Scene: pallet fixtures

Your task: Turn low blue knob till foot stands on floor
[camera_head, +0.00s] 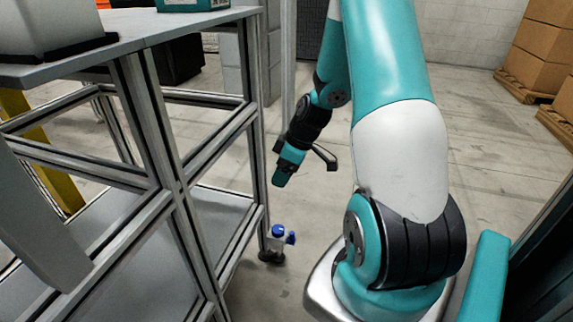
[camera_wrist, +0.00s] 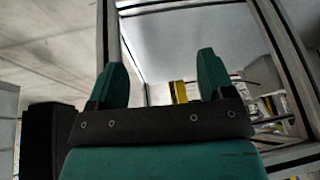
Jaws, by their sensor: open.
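The low blue knob (camera_head: 279,231) sits on a small grey foot assembly at the bottom of the frame's near right leg, close to the floor. A second blue part shows at its right side. A dark foot (camera_head: 271,256) is below it; I cannot tell whether it touches the floor. My gripper (camera_head: 281,178) hangs above the knob, apart from it, beside the leg. In the wrist view my gripper (camera_wrist: 160,78) has its two teal fingers spread with nothing between them. The knob is not visible in the wrist view.
The aluminium frame (camera_head: 180,184) with shelves fills the left side. A grey container (camera_head: 52,25) stands on its top. Open concrete floor (camera_head: 480,130) lies behind my arm. Cardboard boxes on pallets (camera_head: 545,55) stand at the far right. A yellow post (camera_head: 40,150) shows behind the frame.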

